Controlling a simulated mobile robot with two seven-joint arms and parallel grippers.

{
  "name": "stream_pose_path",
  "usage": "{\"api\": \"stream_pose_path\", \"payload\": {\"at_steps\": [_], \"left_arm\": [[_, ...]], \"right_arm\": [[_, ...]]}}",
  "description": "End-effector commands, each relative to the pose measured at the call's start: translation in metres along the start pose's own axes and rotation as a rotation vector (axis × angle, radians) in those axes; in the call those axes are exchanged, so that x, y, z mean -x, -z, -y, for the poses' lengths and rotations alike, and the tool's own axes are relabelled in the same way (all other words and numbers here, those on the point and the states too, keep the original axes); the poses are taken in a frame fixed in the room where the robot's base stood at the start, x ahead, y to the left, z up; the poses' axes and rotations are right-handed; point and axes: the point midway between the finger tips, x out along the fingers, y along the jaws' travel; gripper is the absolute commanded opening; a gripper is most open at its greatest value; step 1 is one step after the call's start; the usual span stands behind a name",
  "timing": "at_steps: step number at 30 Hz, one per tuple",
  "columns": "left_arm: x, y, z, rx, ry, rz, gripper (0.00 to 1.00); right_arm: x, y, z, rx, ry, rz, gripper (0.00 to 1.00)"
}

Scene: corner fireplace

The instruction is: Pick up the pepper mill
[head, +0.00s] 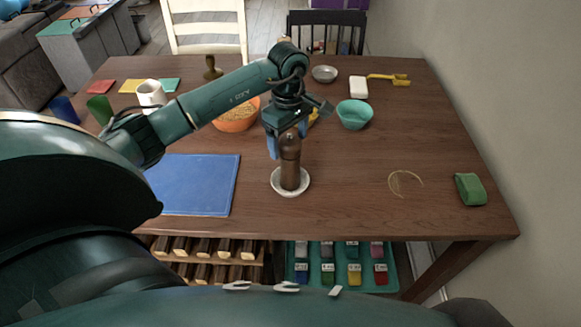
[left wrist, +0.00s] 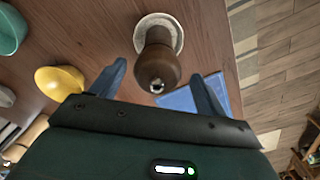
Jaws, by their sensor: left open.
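The pepper mill (head: 290,165) is a dark brown turned-wood cylinder. It stands upright on a small white saucer (head: 276,187) near the front of the table. My left gripper (head: 287,147) is at the top of the mill in the head view, with its blue fingers apart. In the left wrist view the mill (left wrist: 158,65) shows its rounded top toward the camera, between and beyond the open fingers of the left gripper (left wrist: 160,82). The saucer (left wrist: 172,22) shows behind its base. I see no finger clearly touching the mill. My right gripper is not in view.
A blue mat (head: 195,185) lies left of the saucer. An orange bowl (head: 236,118) and a teal bowl (head: 354,114) stand behind. A green block-like item (head: 470,189) lies near the right edge. The table is clear between saucer and ring stain (head: 405,183).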

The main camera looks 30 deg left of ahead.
Motion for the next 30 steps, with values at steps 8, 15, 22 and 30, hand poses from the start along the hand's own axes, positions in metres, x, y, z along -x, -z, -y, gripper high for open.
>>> {"api": "stream_pose_path", "payload": {"at_steps": [8, 15, 22, 30], "left_arm": [[-0.033, -0.003, -0.002, 0.001, 0.005, 0.004, 0.75], [-0.054, -0.002, -0.003, -0.001, 0.000, 0.000, 0.75], [-0.054, -0.002, -0.003, -0.001, -0.001, 0.000, 0.72], [-0.053, -0.002, -0.003, 0.000, 0.000, 0.000, 0.50]], "right_arm": [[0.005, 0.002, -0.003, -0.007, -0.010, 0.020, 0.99], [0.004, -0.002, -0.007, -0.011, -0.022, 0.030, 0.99], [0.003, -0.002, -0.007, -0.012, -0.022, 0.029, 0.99], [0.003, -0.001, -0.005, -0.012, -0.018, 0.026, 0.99]]}}
